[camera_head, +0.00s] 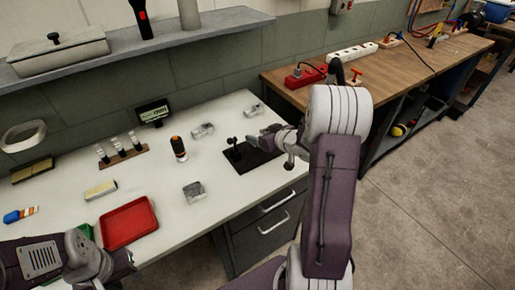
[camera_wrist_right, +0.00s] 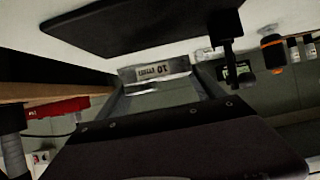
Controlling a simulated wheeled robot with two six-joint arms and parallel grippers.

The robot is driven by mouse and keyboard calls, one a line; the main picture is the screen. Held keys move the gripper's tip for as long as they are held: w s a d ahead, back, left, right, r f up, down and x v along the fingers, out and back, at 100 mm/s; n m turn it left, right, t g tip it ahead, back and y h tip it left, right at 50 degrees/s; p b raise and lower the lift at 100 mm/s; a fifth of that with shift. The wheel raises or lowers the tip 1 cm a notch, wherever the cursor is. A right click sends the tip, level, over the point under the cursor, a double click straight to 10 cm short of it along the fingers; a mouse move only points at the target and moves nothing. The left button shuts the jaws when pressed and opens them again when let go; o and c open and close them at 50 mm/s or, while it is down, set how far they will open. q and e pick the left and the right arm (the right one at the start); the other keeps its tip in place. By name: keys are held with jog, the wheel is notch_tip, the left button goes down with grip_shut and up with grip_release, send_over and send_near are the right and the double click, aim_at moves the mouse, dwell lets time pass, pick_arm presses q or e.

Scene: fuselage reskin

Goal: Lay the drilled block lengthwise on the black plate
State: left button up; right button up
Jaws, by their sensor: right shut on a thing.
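In the right wrist view a grey metal block (camera_wrist_right: 155,72) with printed marks sits between the two fingers of my right gripper (camera_wrist_right: 165,88). I take it for the drilled block, though no holes can be made out. The black plate (camera_wrist_right: 130,22) shows at the top of that view, apart from the block. In the head view the black plate (camera_head: 262,159) lies near the right end of the white table. My right gripper (camera_head: 265,139) is over its far right part, and the block is hardly visible there. My left gripper (camera_head: 88,265) is low at the left; its fingertips are unclear.
A black upright fixture (camera_head: 234,146) stands at the plate's left side. Several clear or grey pieces (camera_head: 194,191) lie around, with an orange-black bottle (camera_head: 178,148) and a red tray (camera_head: 128,223). A wooden bench (camera_head: 340,84) adjoins at the right. The table's front edge is near the plate.

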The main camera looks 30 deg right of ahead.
aim_at(258, 148)
jog(key=shift+w+a+f, duration=0.45)
jog(key=shift+w+a, duration=0.1)
jog(key=shift+w, duration=0.2)
notch_tip(258, 148, down, 4)
jog(key=shift+s+r+b, duration=0.1)
jog(key=shift+r+b, duration=0.1)
jog(key=shift+b, duration=0.7)
jog(key=shift+f, duration=0.3)
jog(key=shift+r, duration=0.1)
jog(key=o, duration=1.9)
jog(key=shift+f, duration=0.2)
jog(key=shift+o, duration=0.2)
